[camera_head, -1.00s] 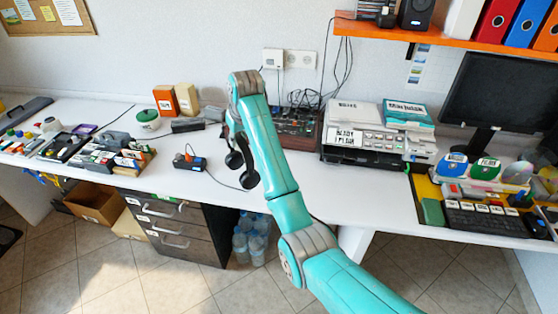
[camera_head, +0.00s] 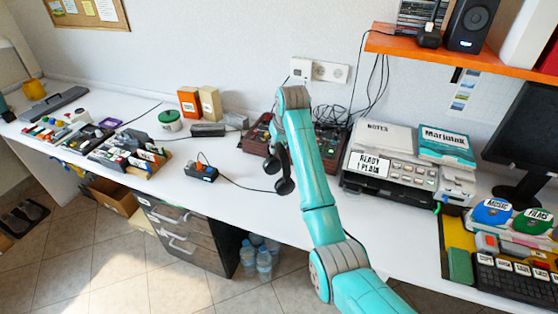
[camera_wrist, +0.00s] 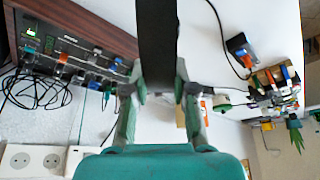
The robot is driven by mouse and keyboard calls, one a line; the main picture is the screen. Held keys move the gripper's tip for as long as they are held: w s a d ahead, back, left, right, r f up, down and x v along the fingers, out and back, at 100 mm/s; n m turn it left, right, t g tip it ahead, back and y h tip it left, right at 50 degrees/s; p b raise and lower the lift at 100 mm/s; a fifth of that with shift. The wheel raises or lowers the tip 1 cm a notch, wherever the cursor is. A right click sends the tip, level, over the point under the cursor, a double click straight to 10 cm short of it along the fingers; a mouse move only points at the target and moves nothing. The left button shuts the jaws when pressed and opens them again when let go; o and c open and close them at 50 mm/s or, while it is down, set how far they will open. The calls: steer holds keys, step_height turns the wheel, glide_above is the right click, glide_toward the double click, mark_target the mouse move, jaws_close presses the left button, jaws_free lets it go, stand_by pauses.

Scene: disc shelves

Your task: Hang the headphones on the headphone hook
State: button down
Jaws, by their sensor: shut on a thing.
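My gripper (camera_wrist: 158,88) is shut on a wide black band of the headphones (camera_wrist: 158,40), which runs up out of the wrist view between the two fingers. In the head view the dark ear cups of the headphones (camera_head: 285,186) hang beside my teal arm, above the desk's front part. The arm hides the fingers and most of the band there. A small dark piece (camera_head: 456,74) shows just under the orange shelf; I cannot tell whether it is the headphone hook.
The orange shelf (camera_head: 470,60) carries a speaker (camera_head: 470,24) and binders. Below stand a printer (camera_head: 405,178) and a monitor (camera_head: 525,125). A mixer (camera_head: 262,139) with tangled cables sits behind my arm. The desk's middle (camera_head: 235,168) is fairly clear.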

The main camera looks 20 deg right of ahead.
steer(key=shift+f, duration=2.45)
steer(key=shift+a+f, duration=0.1)
steer(key=shift+f, duration=0.05)
steer(key=c, duration=0.9)
jaws_free()
steer(key=shift+c, duration=0.2)
